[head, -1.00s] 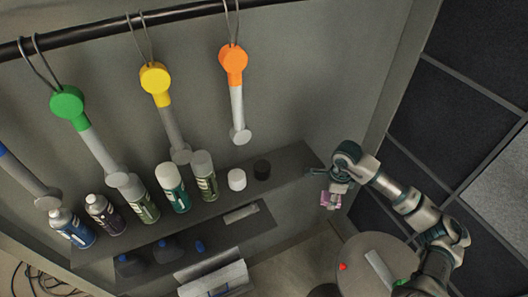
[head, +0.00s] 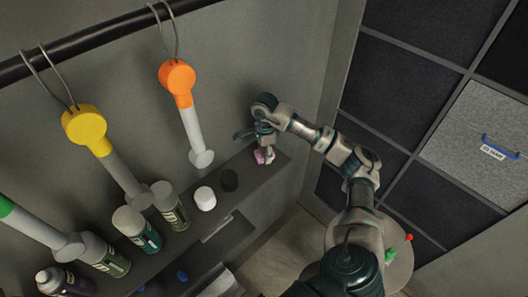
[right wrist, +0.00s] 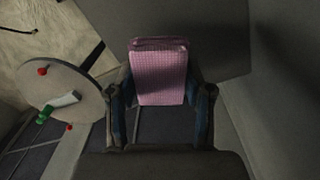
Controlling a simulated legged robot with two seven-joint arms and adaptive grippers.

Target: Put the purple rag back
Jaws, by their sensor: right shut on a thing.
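The purple rag (head: 264,156) looks pinkish-purple and folded. It is in my right gripper (head: 262,146), at the right end of the upper shelf (head: 262,172) in the head view. In the right wrist view the rag (right wrist: 159,75) shows a checked weave, and the gripper's fingers (right wrist: 160,105) stand on both sides of it. The gripper is shut on the rag. I cannot tell whether the rag touches the shelf. My left gripper is not in view.
Orange (head: 177,77) and yellow (head: 86,128) tools hang from the rail. A round table (head: 398,262) stands at the lower right. The shelf's right end looks clear.

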